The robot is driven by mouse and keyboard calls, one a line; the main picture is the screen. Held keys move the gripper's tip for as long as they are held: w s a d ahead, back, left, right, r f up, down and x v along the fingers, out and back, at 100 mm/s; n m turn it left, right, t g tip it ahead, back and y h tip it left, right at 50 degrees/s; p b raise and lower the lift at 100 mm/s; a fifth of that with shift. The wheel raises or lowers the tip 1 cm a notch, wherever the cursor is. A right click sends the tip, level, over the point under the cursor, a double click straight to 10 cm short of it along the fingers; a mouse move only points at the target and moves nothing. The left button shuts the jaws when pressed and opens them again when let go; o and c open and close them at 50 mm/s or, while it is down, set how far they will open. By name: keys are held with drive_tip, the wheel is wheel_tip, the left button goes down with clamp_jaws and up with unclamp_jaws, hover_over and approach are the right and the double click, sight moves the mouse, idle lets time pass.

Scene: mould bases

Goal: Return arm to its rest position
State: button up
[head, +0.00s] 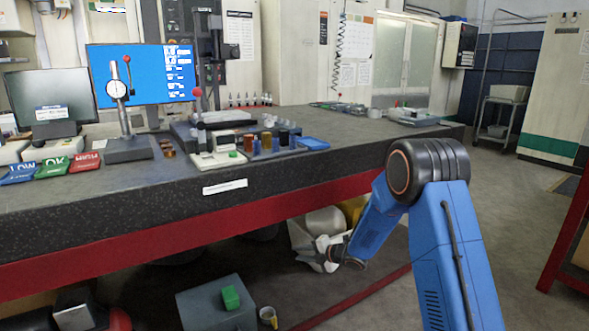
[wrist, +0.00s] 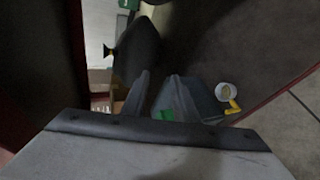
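My arm is blue with a black joint and reaches down to the left in front of the workbench in the head view. My gripper (head: 322,253) hangs low, below the bench's red front edge and apart from the bench top. In the wrist view, two grey fingers (wrist: 158,76) show with a gap between their tips. Nothing is visible held between them. The finger outlines are dark and partly blend with the things behind.
The workbench (head: 75,225) carries a dial gauge stand (head: 127,148), monitors and several small parts. Below it are a grey box (head: 202,307), a green block (head: 230,298), a cup (head: 268,317) and a pale bin (head: 300,235) close behind my gripper. Open floor (head: 520,230) lies right.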

drive_tip(key=s+d+r+m+t+h, duration=0.1)
drive_tip(key=s+d+r+m+h, duration=0.35)
drive_tip(key=d+r, duration=0.45)
drive_tip(key=s+d+r+m+t+h, duration=0.2)
drive_tip(key=s+d+r+m+h, duration=0.1)
drive_tip(key=d+r+m, duration=0.45)
drive_tip(key=s+d+r+m+h, duration=0.3)
drive_tip(key=s+d+r+m, duration=0.1)
drive_tip(key=s+d+r, duration=0.35)
drive_tip(key=s+d+r+m+g+h, duration=0.1)
drive_tip(key=s+d+m+g, duration=0.15)
drive_tip(key=s, duration=0.65)
drive_tip(key=s+d+r+m+g, duration=0.15)
drive_tip(key=s+m, duration=0.25)
drive_tip(key=s, duration=0.4)
drive_tip(key=s+f+m+g, duration=0.1)
drive_tip(key=s+f+m, duration=0.1)
drive_tip(key=s, duration=0.9)
drive_tip(key=s+a+f+m+g, duration=0.1)
drive_tip(key=s+m, duration=0.3)
drive_tip(key=s, duration=0.8)
drive_tip(key=shift+a+f+y, duration=0.25)
drive_tip(key=shift+f+y, duration=0.2)
drive_tip(key=shift+s+m, duration=0.1)
drive_tip(key=shift+m, duration=0.15)
